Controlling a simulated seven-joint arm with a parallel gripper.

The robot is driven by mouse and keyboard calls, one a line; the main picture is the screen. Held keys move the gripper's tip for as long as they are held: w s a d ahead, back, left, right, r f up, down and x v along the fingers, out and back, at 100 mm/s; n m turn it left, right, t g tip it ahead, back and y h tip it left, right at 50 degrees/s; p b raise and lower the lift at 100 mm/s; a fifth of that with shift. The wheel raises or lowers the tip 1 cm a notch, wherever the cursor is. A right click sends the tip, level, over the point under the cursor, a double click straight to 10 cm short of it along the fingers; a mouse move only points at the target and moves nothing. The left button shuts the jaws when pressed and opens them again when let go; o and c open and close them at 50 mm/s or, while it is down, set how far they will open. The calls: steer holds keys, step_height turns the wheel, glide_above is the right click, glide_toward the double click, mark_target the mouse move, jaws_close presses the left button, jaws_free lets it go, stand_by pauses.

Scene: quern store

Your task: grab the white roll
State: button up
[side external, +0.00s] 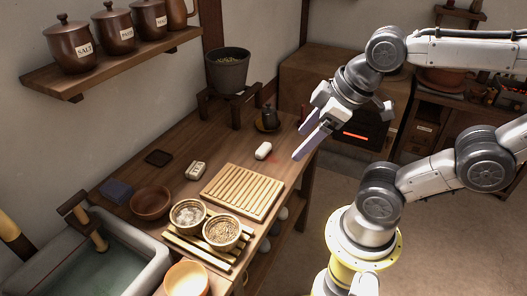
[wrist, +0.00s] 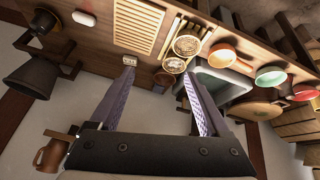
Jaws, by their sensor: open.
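The white roll (side external: 263,150), a small rounded white piece, lies on the wooden counter in the side view, just behind the slatted board's upper right corner. In the wrist view the white roll (wrist: 84,18) shows near the top left edge, outside the space between the fingers. My gripper (side external: 304,139) is open, in the air to the right of the roll in the side view and apart from it. In the wrist view my gripper (wrist: 158,73) has its fingers spread with nothing held between them.
A slatted wooden board (side external: 243,192) lies in front of the roll. A small dark jug (side external: 268,116) stands behind it. A dark pot (side external: 228,68) stands on a wooden stand. A small pale labelled block (side external: 196,170) lies to the left. Two filled bowls (side external: 188,216) stand near the sink.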

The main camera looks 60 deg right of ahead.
steer(key=w+d+r+n, duration=0.3)
steer(key=w+r+n, duration=0.3)
steer(key=w+n, duration=0.45)
steer(key=w+d+n+g+h, duration=0.1)
steer(key=w+d+n, duration=0.25)
steer(key=w, duration=0.35)
steer(key=g+y, duration=0.1)
steer(key=g, duration=0.4)
glide_above(263, 148)
steer(key=shift+n, duration=0.3)
steer(key=f, duration=3.2)
steer(key=shift+d, duration=0.25)
steer(key=shift+a+f, duration=0.15)
steer(key=shift+f, duration=3)
steer(key=shift+c, duration=0.3)
jaws_close()
